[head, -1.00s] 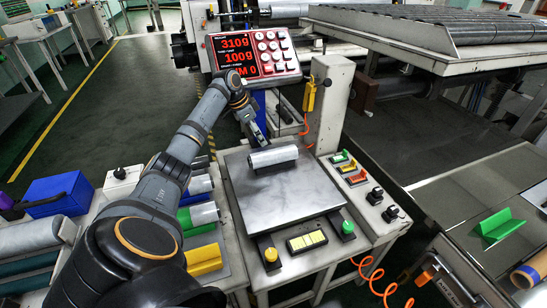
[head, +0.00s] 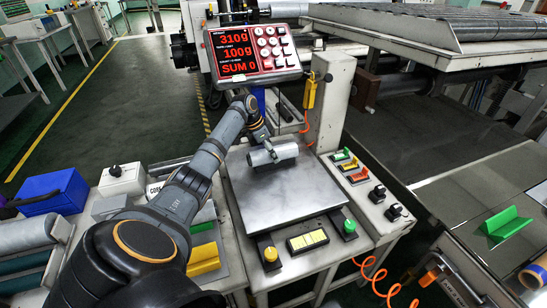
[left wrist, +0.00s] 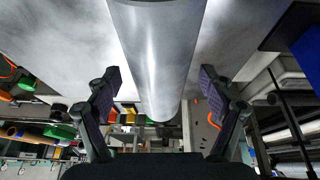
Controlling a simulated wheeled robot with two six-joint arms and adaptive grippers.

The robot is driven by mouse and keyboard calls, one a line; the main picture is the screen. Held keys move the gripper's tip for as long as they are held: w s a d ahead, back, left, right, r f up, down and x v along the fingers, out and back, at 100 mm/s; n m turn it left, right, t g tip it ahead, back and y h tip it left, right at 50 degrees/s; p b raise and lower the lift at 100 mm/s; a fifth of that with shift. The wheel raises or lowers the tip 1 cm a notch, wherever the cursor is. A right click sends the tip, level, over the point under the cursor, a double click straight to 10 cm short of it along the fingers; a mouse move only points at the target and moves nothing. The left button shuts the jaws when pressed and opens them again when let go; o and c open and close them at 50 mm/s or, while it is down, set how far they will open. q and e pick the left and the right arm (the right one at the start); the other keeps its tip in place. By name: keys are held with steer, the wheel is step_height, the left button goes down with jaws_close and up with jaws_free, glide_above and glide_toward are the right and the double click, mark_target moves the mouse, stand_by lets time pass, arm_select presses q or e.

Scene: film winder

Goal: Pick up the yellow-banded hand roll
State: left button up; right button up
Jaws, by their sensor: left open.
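A silver-grey hand roll (head: 273,154) lies on the square steel scale plate (head: 290,205). I cannot make out a yellow band on it. My left gripper (head: 263,142) is at the roll's left part in the head view. In the left wrist view the left gripper (left wrist: 158,88) is open, with one finger on each side of the roll (left wrist: 157,45); I cannot tell whether they touch it. Another grey roll (head: 203,214) lies partly hidden by my left arm, near a green block (head: 203,228) and a yellow block (head: 203,259). My right gripper is out of view.
A red scale display (head: 245,52) stands behind the plate, with a grey post (head: 330,105) to its right. Buttons and switches (head: 355,170) line the plate's right side. A blue box (head: 55,193) stands at the left. A green holder (head: 503,223) lies on the right table.

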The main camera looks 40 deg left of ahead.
arm_select(q)
steer(key=shift+f, duration=0.1)
steer(key=c, duration=1.5)
